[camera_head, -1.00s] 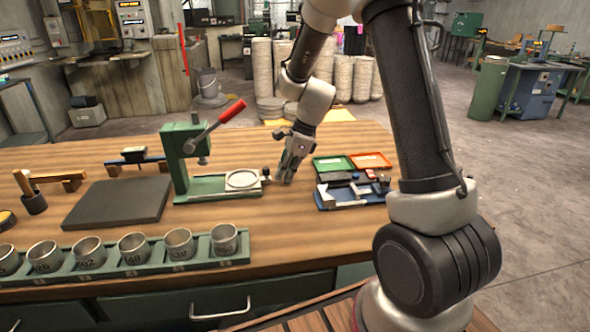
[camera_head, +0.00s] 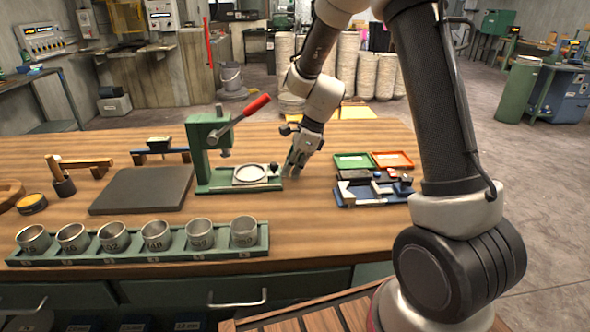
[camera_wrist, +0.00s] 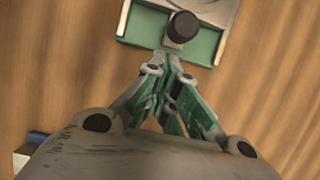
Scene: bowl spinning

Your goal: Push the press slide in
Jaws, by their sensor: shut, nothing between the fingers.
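The green arbor press (camera_head: 208,150) with a red-tipped lever stands on the bench. Its pale slide plate (camera_head: 250,175) with a round ring lies on the green base, right of the column. A dark knob (camera_head: 274,168) sits at the slide's right end, and it also shows in the wrist view (camera_wrist: 183,26). My gripper (camera_head: 293,173) is shut and empty, pointing down just right of the slide's knob end. In the wrist view its fingertips (camera_wrist: 171,62) meet over the green base's edge, at or very near the slide's end. I cannot tell whether they touch.
A blue tray (camera_head: 350,199) of small parts, with green and orange bins, lies right of my gripper. A green rack (camera_head: 140,250) of metal cups lines the bench front. A dark mat (camera_head: 142,190) lies left of the press.

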